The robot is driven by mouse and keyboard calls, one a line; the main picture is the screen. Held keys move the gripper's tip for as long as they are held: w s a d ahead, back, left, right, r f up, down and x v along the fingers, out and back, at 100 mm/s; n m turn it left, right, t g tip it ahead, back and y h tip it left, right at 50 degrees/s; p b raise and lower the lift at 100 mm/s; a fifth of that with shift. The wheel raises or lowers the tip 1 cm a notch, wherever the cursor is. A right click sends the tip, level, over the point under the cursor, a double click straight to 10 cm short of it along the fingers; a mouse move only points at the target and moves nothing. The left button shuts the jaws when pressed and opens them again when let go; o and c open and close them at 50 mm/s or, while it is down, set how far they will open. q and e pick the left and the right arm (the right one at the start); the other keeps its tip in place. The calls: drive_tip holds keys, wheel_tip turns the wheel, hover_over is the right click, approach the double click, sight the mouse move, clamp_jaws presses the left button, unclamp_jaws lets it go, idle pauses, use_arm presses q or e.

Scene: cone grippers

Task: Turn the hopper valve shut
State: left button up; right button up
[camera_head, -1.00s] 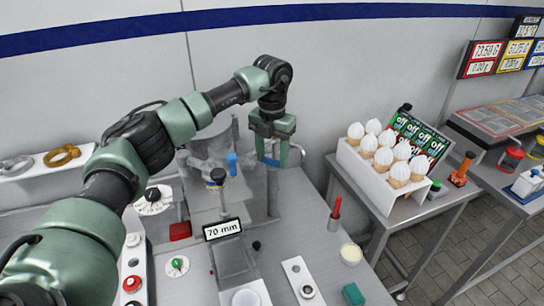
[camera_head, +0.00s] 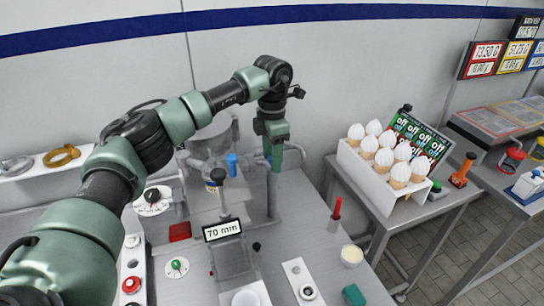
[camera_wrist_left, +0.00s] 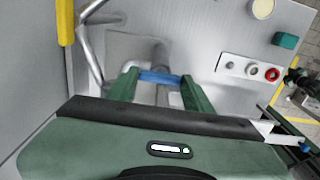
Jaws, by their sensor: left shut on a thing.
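The grey metal hopper (camera_head: 212,132) stands against the wall in the head view, partly behind my left arm. My left gripper (camera_head: 275,160) points down just right of it, seen nearly edge-on. In the left wrist view my left gripper (camera_wrist_left: 160,88) has its two green fingers at either end of a blue bar, the valve handle (camera_wrist_left: 160,77), and is shut on it. In the head view the handle is hidden by the fingers. My right gripper does not show.
A "70 mm" display (camera_head: 222,229) stands in front of the hopper. A red-handled tool (camera_head: 337,208) and a cream-filled cup (camera_head: 351,255) are to the right. A white rack of topped cones (camera_head: 384,180) stands on the right table.

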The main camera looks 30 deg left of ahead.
use_arm(q)
drive_tip(key=shift+r, duration=0.1)
idle(0.5)
drive_tip(key=o, duration=1.4)
wheel_tip(320, 180, up, 7)
drive_tip(key=shift+w+f+b, duration=0.1)
drive_tip(key=shift+b, duration=0.95)
drive_tip(key=shift+r, duration=0.45)
